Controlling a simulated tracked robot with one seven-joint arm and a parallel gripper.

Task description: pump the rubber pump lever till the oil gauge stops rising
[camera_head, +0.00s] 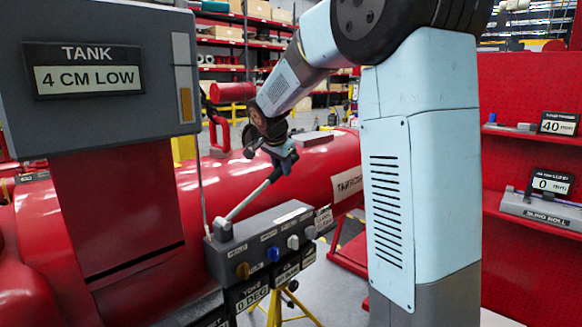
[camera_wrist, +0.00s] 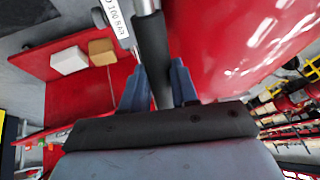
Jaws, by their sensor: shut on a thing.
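The pump lever (camera_head: 246,201) is a pale rod rising up and right from a grey block on the control box (camera_head: 258,240) in the head view. My gripper (camera_head: 277,167) is shut on its upper end. In the wrist view the lever's dark rubber grip (camera_wrist: 151,55) runs between the blue fingers of my gripper (camera_wrist: 157,84). The oil gauge (camera_head: 184,85) is a narrow upright strip on the grey tank cabinet (camera_head: 110,120), with an amber lower part. The tank display (camera_head: 88,70) reads "4 CM LOW".
Coloured knobs (camera_head: 272,254) line the control box's front, with a "0 DEG" sign (camera_head: 253,298) below. A large red cylinder (camera_head: 320,180) lies behind. My arm covers the centre right. A red panel with shelves (camera_head: 530,150) stands at the right.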

